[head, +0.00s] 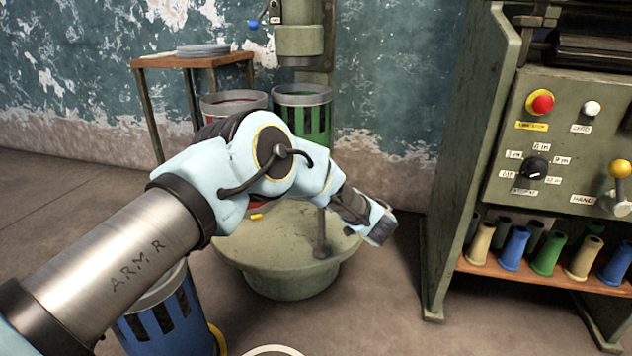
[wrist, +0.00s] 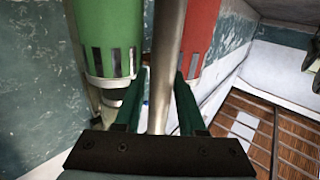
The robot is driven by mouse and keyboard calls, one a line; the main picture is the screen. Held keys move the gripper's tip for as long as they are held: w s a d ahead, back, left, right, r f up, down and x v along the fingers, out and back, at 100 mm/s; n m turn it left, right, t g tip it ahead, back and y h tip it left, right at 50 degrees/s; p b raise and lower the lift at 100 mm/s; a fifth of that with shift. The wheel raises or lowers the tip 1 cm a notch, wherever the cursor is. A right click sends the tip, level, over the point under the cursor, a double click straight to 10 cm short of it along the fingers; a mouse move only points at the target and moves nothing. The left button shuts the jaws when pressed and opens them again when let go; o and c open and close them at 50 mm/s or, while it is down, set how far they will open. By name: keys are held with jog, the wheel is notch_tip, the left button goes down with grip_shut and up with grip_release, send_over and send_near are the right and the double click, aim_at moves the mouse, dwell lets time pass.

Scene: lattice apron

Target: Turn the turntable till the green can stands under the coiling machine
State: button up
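The turntable (head: 285,270) is a low round green-grey platform in the middle of the head view. The green can (head: 305,103), slotted with a grey rim, and a red can (head: 235,103) to its left stand at its back, partly behind my arm. The coiling machine's head (head: 298,40) shows just above the green can; exact alignment is hard to tell. An upright metal post (head: 320,235) rises from the turntable's front right. In the wrist view, my gripper (wrist: 160,75) is open, a metal rod (wrist: 170,35) between its fingers, with gaps visible. Green and red cans show beyond.
A control cabinet (head: 545,130) with a shelf of coloured bobbins (head: 515,248) fills the right. A small wooden table (head: 190,60) is behind. Floor between turntable and cabinet is clear.

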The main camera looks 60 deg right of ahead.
jog(key=shift+o, duration=1.2)
jog(key=shift+w, duration=0.1)
jog(key=p+v, duration=0.2)
jog(key=v, duration=0.9)
